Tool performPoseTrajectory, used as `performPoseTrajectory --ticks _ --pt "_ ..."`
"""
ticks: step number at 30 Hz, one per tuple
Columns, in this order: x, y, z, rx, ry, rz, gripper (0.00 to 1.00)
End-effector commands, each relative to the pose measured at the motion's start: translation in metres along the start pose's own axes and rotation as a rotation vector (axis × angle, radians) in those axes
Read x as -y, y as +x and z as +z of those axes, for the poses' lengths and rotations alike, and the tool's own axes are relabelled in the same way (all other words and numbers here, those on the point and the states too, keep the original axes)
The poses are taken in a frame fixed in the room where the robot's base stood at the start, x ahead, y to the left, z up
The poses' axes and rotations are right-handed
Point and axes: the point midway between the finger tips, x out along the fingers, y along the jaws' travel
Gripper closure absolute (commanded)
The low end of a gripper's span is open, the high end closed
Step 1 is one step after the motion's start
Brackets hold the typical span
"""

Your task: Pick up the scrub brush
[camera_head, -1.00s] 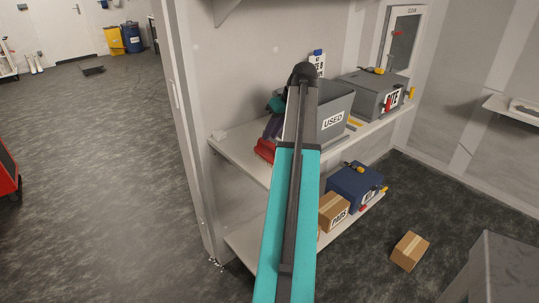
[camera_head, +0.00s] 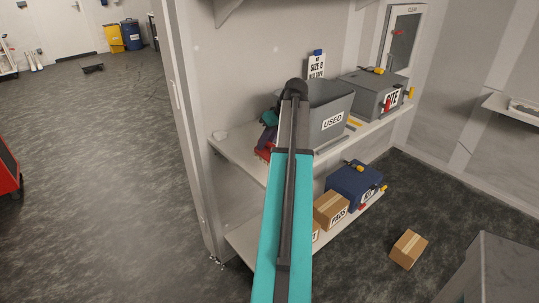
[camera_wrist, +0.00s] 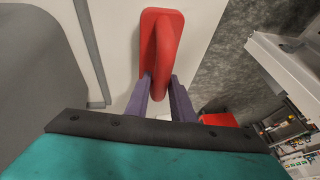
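The red scrub brush (camera_wrist: 161,35) is at the top middle of the wrist view, with its handle toward me and its flat red body behind. My gripper (camera_wrist: 161,84) has its two purple fingers on either side of the handle. No clear gap shows between fingers and handle, so I cannot tell whether they grip it. In the head view the brush (camera_head: 262,154) is a small red patch on the upper shelf. My gripper (camera_head: 267,136) is over it there, and my arm hides part of this area.
The grey USED bin (camera_head: 331,106) stands right beside my gripper on the upper shelf (camera_head: 235,150). A grey case (camera_head: 366,97) stands farther right. The lower shelf holds cardboard boxes (camera_head: 331,210) and a blue case (camera_head: 354,187). A cardboard box (camera_head: 408,248) lies on the floor.

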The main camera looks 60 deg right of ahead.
Motion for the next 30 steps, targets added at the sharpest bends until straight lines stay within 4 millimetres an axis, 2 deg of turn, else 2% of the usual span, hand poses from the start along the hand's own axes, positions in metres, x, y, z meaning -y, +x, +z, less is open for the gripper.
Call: performPoseTrajectory --ticks 12,16,30 --pt "-0.0002 -0.0004 0.0001 0.000 0.000 0.000 0.78" --pt "-0.0003 -0.0005 0.0001 0.000 0.000 0.000 1.00" --pt "-0.0001 -0.0038 -0.0016 -0.001 0.000 0.001 1.00"
